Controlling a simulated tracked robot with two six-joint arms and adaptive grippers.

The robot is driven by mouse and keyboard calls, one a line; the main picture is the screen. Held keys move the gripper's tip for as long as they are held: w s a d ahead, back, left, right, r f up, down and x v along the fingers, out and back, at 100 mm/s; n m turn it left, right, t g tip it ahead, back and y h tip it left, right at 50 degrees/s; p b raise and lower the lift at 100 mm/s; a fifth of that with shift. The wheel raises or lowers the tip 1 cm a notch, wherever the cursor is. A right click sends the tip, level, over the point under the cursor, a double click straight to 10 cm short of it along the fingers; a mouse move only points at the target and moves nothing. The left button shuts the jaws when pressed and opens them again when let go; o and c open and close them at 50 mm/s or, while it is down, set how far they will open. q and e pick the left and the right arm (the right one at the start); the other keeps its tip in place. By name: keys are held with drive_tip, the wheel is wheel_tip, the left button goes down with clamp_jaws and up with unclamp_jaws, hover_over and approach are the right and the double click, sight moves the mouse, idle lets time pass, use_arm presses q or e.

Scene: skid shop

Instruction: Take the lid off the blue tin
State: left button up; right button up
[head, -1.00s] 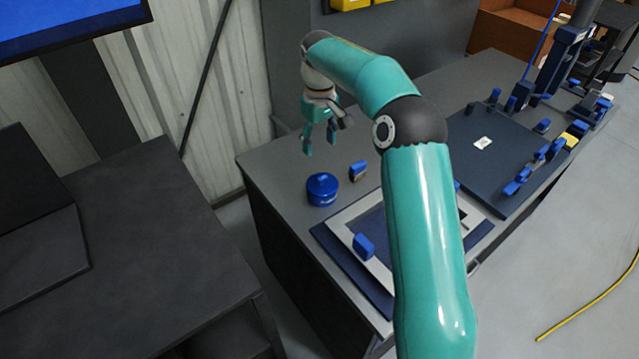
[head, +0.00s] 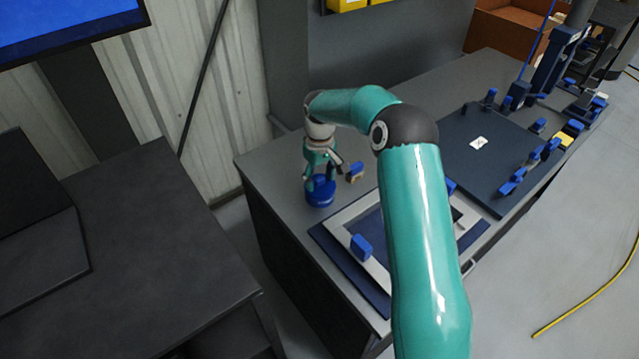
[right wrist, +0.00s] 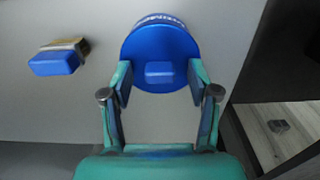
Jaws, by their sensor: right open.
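The blue tin (head: 320,198) stands upright on the grey workbench, near its left edge. Its round blue lid (right wrist: 160,48) with a raised block-shaped knob (right wrist: 159,72) is on top, seen from above in the right wrist view. My right gripper (head: 320,184) points down at the tin, and its fingers partly hide the lid in the head view. In the right wrist view the right gripper (right wrist: 160,82) is open, with one finger on each side of the knob and a gap to it on both sides. My left gripper is not in view.
A small blue-topped block (head: 355,171) lies close behind the tin, to its right. A pale frame on a blue mat (head: 335,262) with a blue block (head: 361,246) lies in front. A dark board (head: 480,165) with blue clamps is farther right.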

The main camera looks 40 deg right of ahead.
drive_tip(key=c, duration=1)
drive_tip(key=shift+c, duration=0.2)
drive_tip(key=shift+r, duration=0.1)
